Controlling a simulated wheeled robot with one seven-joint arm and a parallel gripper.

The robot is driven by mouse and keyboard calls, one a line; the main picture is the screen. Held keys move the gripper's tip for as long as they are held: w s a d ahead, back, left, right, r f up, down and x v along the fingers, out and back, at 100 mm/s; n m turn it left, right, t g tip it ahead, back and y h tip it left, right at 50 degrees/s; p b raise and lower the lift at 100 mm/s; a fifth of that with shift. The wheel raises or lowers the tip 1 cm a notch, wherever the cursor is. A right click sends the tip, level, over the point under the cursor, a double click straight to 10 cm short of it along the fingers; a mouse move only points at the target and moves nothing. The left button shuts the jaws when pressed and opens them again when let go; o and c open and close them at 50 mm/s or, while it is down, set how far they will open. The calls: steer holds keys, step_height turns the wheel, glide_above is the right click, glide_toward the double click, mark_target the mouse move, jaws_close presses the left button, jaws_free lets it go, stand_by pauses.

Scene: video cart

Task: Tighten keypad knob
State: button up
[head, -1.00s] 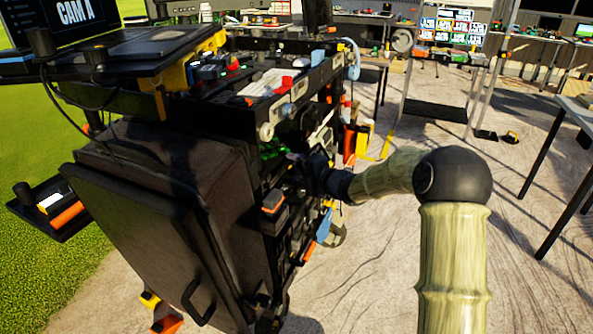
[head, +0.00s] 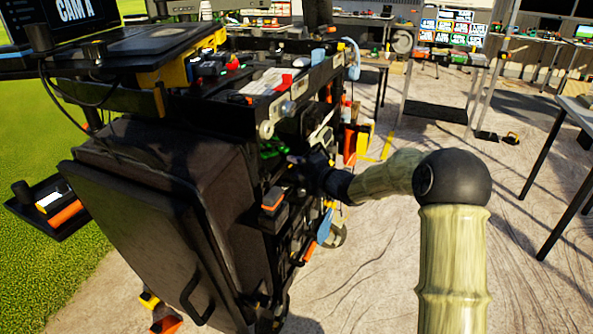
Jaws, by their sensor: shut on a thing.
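The video cart (head: 165,235) stands at left centre, black and crowded with gear. My arm comes in from the right, and my gripper (head: 297,163) is against the cart's right side, beside green parts (head: 272,149). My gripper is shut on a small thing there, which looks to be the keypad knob. The knob and the fingertips are dark, small and mostly hidden by the wrist, so I cannot tell how the knob is turned. The keypad itself cannot be made out among the dark panels.
A side tray (head: 38,222) sticks out at left. A table (head: 575,112) stands at far right. The pale ground between is clear.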

steer(key=f+t+y+b, duration=0.1)
steer(key=b, duration=0.6)
steer(key=m+t+y+b, duration=0.1)
steer(key=t+y+b, duration=0.1)
steer(key=b, duration=0.4)
steer(key=shift+f+m+y+b, duration=0.3)
steer(key=shift+f+b, duration=0.05)
steer(key=shift+f, duration=0.05)
steer(key=shift+r+t+b, duration=0.1)
steer(key=shift+t+b, duration=0.4)
steer(key=shift+b, duration=0.05)
steer(key=o, duration=1)
steer(key=shift+r, duration=0.1)
steer(key=p+v, duration=0.3)
steer(key=v, duration=1.4)
steer(key=shift+d, duration=0.1)
